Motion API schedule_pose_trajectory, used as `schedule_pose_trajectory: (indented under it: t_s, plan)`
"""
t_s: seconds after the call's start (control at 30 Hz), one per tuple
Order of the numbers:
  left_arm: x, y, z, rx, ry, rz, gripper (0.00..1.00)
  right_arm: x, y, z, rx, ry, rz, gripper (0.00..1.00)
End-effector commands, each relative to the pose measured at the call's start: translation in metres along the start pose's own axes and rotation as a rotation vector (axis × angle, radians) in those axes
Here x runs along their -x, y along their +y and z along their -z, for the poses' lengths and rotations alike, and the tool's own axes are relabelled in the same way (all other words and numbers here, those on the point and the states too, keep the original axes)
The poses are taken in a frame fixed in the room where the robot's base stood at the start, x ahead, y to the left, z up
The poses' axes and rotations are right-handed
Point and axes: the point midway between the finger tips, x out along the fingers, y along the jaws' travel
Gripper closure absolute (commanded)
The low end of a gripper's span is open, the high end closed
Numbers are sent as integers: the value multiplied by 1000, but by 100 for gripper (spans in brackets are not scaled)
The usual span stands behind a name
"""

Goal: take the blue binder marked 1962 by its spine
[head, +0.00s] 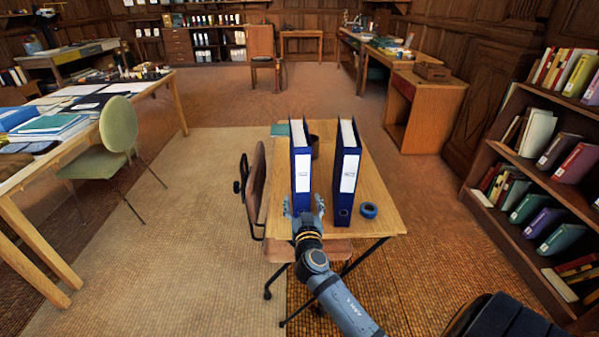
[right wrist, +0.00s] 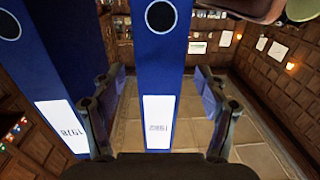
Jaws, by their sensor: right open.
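Two blue binders stand upright on the small wooden table in the head view, spines toward me. The left binder (head: 301,178) has a white spine label whose small print I cannot read surely; it shows mid-frame in the right wrist view (right wrist: 160,70). My right gripper (head: 304,207) is open at the left binder's lower spine, one finger on each side, with gaps visible in the wrist view. My left gripper is not in view.
A blue tape roll (head: 368,210) lies right of the binders on the table (head: 380,188). A dark cup (head: 314,146) stands behind, between them. A chair (head: 256,185) is against the table's left side. A bookshelf (head: 507,157) stands at the right.

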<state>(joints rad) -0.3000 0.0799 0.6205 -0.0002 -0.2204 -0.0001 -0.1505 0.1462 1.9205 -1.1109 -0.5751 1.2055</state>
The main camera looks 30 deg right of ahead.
Motion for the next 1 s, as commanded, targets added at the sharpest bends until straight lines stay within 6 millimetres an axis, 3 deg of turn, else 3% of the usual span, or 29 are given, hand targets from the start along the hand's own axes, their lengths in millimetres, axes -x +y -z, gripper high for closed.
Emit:
schedule_pose_trajectory:
  t_s: [0.2,0.5,1.0]
  plan:
    - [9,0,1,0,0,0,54,-36,0,0,2,3,1,26]
    - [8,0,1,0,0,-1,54,-42,0,-3,2,1,1,28]
    - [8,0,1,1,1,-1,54,-41,0,-3,2,1,1,96]
